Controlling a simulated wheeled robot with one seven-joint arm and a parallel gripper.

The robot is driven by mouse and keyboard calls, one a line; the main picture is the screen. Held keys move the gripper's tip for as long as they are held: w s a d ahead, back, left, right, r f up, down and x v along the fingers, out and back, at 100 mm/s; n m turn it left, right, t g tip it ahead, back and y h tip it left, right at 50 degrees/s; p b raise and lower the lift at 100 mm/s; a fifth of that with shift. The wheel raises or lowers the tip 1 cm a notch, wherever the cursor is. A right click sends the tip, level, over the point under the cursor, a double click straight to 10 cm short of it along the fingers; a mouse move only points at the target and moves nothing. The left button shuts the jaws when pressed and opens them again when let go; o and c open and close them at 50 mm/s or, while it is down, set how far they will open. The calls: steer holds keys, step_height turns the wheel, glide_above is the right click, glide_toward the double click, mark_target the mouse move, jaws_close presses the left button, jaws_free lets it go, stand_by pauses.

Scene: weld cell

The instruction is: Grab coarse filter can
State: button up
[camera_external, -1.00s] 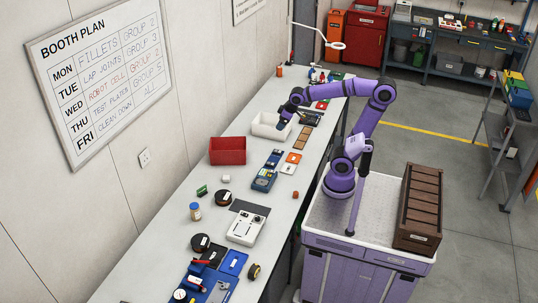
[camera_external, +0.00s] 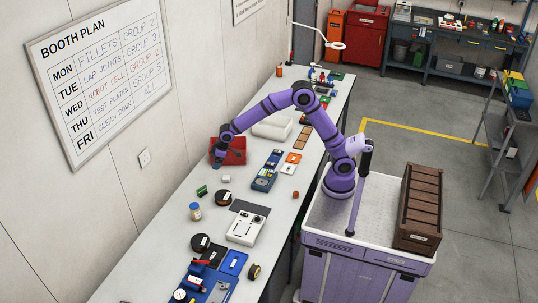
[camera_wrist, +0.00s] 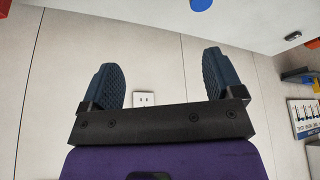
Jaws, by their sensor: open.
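My gripper (camera_external: 217,160) is at the red bin (camera_external: 232,157) by the wall side of the long bench; it overlaps the bin in the external view, and I cannot tell its exact height. In the wrist view my gripper (camera_wrist: 160,72) is open, with nothing between its two dark blue fingers. I cannot tell for sure which object is the coarse filter can, since no label is readable. Dark round can-like items are on the bench: one by the wall (camera_external: 223,196), one nearer the camera (camera_external: 200,243), and one by the front edge (camera_external: 253,271).
A white bin (camera_external: 272,127) stands behind the red bin. A blue-capped jar (camera_external: 195,211), a white device (camera_external: 245,229) and a blue meter (camera_external: 264,180) lie on the bench. The wall with an outlet (camera_external: 144,157) is close; the outlet also shows in the wrist view (camera_wrist: 143,99).

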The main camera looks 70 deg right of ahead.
steer(key=n, duration=0.2)
glide_toward(196, 205)
step_height(196, 205, down, 2)
steer(key=shift+g+y, duration=0.3)
steer(key=x, duration=0.2)
steer(key=w+x, duration=0.1)
steer(key=x, duration=0.1)
steer(key=shift+d+f, duration=0.1)
steer(key=shift+f, duration=0.1)
steer(key=shift+w+x, duration=0.2)
steer(key=shift+x, duration=2.95)
steer(key=c, duration=1)
